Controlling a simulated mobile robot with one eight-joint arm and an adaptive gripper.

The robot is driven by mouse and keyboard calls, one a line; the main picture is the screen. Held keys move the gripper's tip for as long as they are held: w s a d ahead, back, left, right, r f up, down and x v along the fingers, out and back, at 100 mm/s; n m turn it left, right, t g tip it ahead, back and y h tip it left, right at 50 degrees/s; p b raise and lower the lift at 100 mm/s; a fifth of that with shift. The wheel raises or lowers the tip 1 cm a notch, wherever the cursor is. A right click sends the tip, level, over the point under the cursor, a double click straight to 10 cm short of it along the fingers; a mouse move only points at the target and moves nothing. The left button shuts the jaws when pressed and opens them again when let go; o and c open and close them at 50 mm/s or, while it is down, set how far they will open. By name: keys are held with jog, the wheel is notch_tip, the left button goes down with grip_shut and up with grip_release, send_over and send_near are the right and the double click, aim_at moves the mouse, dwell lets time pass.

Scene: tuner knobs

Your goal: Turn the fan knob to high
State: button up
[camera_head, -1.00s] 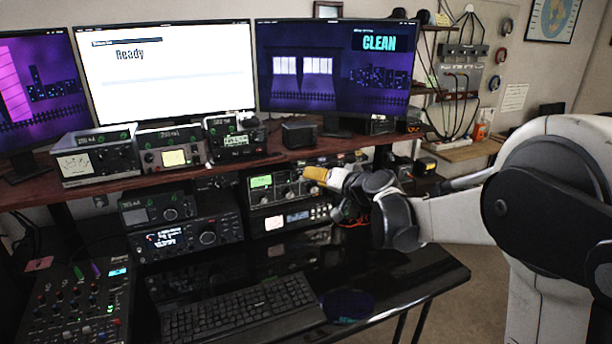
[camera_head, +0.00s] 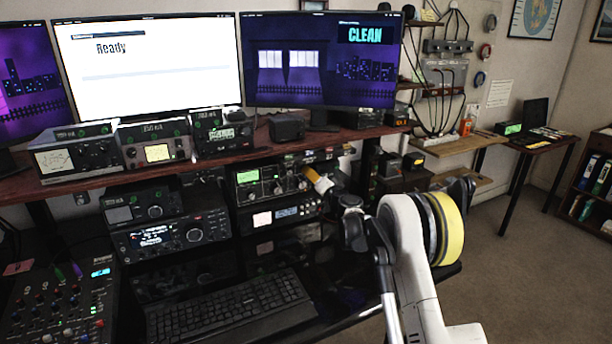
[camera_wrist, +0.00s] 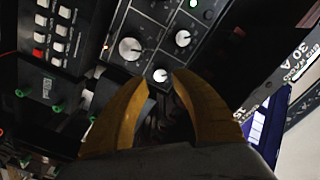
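A radio unit with a green display and a row of round knobs (camera_head: 250,177) stands on the lower shelf in the head view. My gripper (camera_head: 318,179) has its yellow fingers at this unit's right end and hides part of it. In the wrist view a black panel carries a large silver-faced knob (camera_wrist: 130,48), a smaller knob (camera_wrist: 182,38) and another small knob (camera_wrist: 160,75). My gripper (camera_wrist: 160,82) has its two yellow fingers apart, with the last small knob showing just beyond and between the tips. Contact cannot be told. No fan label is readable.
The wooden shelf (camera_head: 225,158) runs above the radio, with several devices on it. A keyboard (camera_head: 230,305) lies on the black desk below. A mixer (camera_head: 55,310) is at the lower left. Open floor (camera_head: 515,265) lies to the right.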

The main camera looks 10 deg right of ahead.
jog(key=shift+b+x, duration=0.45)
jog(key=shift+x, duration=1.45)
grip_shut()
